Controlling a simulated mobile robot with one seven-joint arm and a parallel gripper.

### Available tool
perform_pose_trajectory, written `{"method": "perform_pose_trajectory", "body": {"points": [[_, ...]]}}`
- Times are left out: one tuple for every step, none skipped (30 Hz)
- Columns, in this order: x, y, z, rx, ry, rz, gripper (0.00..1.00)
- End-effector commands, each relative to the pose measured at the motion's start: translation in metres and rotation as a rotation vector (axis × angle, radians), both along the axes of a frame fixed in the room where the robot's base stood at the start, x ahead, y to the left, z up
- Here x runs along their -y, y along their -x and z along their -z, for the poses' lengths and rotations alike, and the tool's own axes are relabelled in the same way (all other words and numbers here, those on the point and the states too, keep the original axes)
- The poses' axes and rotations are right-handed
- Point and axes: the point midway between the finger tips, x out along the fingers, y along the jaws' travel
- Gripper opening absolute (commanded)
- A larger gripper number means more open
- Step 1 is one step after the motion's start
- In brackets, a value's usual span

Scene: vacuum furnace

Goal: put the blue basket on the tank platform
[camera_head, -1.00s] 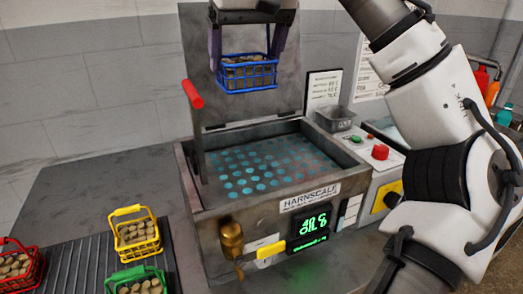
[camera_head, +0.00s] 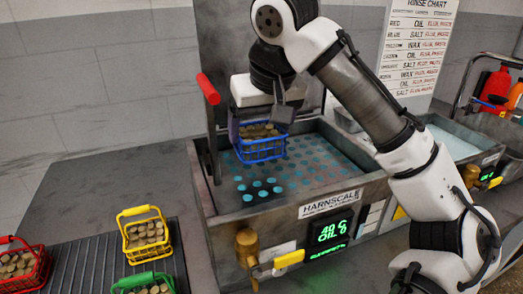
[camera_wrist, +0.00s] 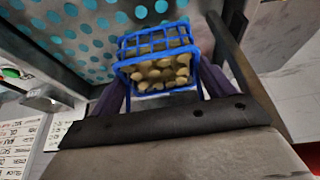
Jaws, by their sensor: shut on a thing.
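The blue basket (camera_head: 262,150) holds several tan round pieces and hangs from my gripper (camera_head: 258,112). In the wrist view the basket (camera_wrist: 158,42) sits between my two purple-grey fingers (camera_wrist: 160,92), which are shut on it. The tank platform (camera_head: 310,166) is the perforated plate with teal holes inside the open grey tank. It also shows in the wrist view (camera_wrist: 85,40). In the head view the basket is over the left part of the plate; whether it touches the plate I cannot tell. My wrist hides part of the tank's back.
The tank's raised lid (camera_head: 225,50) stands behind, and a red-handled lever (camera_head: 208,90) rises at its left wall. A yellow basket (camera_head: 146,235), a green basket (camera_head: 145,284) and a red basket (camera_head: 22,265) stand on a ribbed mat at the left. A second tank (camera_head: 455,137) is at the right.

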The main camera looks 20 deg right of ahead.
Motion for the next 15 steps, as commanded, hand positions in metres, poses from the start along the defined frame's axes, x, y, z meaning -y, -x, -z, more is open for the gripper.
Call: {"method": "perform_pose_trajectory", "body": {"points": [[0.001,0.000,0.004,0.002,0.000,0.001,0.42],[0.000,0.000,0.006,0.002,0.000,0.001,0.42],[0.000,0.000,0.008,0.001,0.001,0.001,0.42],[0.000,0.000,0.009,0.001,0.001,0.001,0.42],[0.000,0.000,0.010,0.001,0.001,0.001,0.42],[0.000,0.000,0.013,0.001,0.001,0.000,0.42],[0.000,0.000,0.016,0.001,0.001,0.000,0.42],[0.000,0.000,0.020,0.001,0.001,0.001,0.42],[0.001,0.000,0.026,0.000,0.000,0.001,0.42],[0.001,0.000,0.031,-0.001,0.001,0.001,0.42],[0.001,0.000,0.035,0.000,0.001,0.001,0.42],[0.001,0.000,0.041,0.001,0.001,0.001,0.42],[0.001,0.000,0.045,0.000,0.001,0.002,0.42],[0.001,0.000,0.048,0.001,0.001,0.002,0.42],[0.001,0.000,0.050,0.002,0.000,0.001,0.42]]}}
